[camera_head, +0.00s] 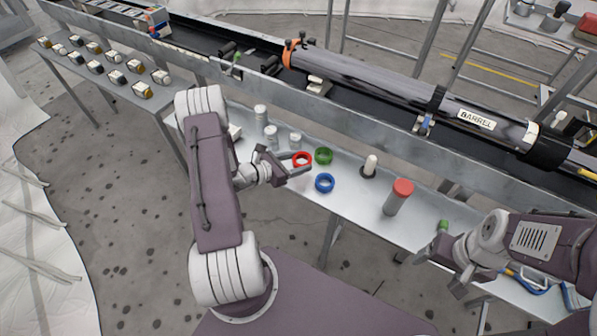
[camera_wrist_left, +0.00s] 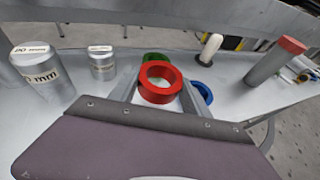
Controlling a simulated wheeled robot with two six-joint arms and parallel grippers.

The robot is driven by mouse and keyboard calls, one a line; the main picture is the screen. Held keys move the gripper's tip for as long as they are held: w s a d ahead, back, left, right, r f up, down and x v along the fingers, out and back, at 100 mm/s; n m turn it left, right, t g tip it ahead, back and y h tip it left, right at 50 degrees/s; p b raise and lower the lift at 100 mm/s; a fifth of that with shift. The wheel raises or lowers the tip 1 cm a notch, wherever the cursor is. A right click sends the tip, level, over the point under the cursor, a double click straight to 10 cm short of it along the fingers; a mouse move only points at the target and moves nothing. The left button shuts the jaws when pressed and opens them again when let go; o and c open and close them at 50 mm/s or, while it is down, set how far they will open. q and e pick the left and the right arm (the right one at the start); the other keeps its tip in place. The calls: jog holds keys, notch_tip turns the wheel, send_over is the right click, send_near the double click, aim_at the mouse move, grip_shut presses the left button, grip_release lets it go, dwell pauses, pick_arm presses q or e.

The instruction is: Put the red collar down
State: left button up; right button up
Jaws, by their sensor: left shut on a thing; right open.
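The red collar (camera_head: 302,159) is a short open ring between the fingers of my left gripper (camera_head: 298,164). In the left wrist view the red collar (camera_wrist_left: 161,83) sits upright between the two fingers, with its hole facing up. My left gripper is shut on it. I cannot tell whether the collar touches the table (camera_head: 345,205). My right gripper (camera_head: 468,284) is open at the lower right, above the near end of the table, far from the collar.
A green ring (camera_head: 323,156) and a blue ring (camera_head: 325,183) lie close by. A white peg (camera_head: 370,166) on a dark base and a red-capped cylinder (camera_head: 398,197) stand to the right. Grey cylinders (camera_head: 271,135) stand to the left. The long barrel (camera_head: 370,78) lies behind.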

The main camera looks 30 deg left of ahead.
pick_arm(q)
jog(key=shift+a+f, duration=0.5)
jog(key=shift+a, duration=0.15)
notch_tip(320, 180, down, 4)
jog(key=shift+f+b, duration=0.1)
jog(key=shift+b, duration=0.2)
jog(key=o, duration=1.4)
jog(key=shift+f, duration=0.1)
jog(key=shift+s, duration=0.1)
